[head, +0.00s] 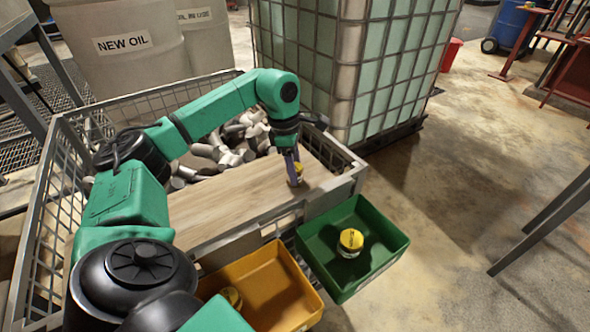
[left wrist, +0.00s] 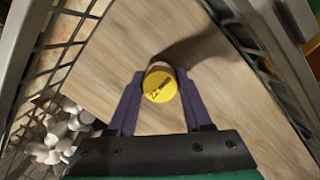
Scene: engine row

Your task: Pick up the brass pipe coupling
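A short cylinder with a yellow printed top, which I take for the brass pipe coupling (head: 298,176), stands upright on the wooden board (head: 225,207). My left gripper (head: 291,167) points down at it from above. In the left wrist view, the yellow top of the coupling (left wrist: 160,87) sits between the two purple fingers of the left gripper (left wrist: 161,76). The fingers are very close to its sides; I cannot tell whether they touch or are shut on it. My right gripper is not in view.
A green bin (head: 388,262) holds another yellow-topped cylinder (head: 351,240). A yellow bin (head: 285,283) holds a brass-coloured piece (head: 231,297). A wire crate (head: 47,190) with loose metal parts (head: 223,154) surrounds the board. A caged tank (head: 380,70) stands behind.

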